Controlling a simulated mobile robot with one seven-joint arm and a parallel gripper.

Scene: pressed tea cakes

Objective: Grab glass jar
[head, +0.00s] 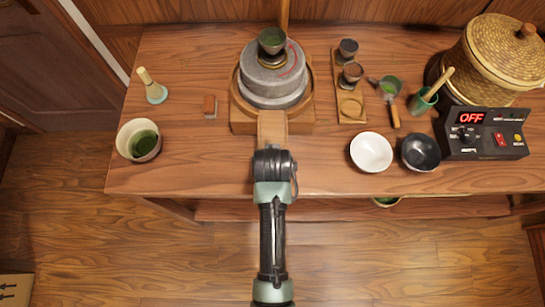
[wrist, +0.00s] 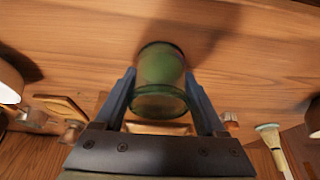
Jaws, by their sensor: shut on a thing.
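A greenish glass jar (wrist: 160,68) stands between the two blue fingers of my gripper (wrist: 160,78) in the wrist view. The fingers are shut on its sides. Its thick round rim faces the camera. A shadow falls on the wood beside it. I cannot tell whether the jar touches the table or is just above it. In the head view my arm's wrist, at the front middle of the table (head: 215,172), hides the jar and the fingers.
The stone mill (head: 272,85) is just behind my gripper. A bowl of green powder (head: 139,140) and a whisk (head: 152,87) stand left. A white bowl (head: 371,152), a black bowl (head: 420,152) and a control box (head: 485,135) stand right.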

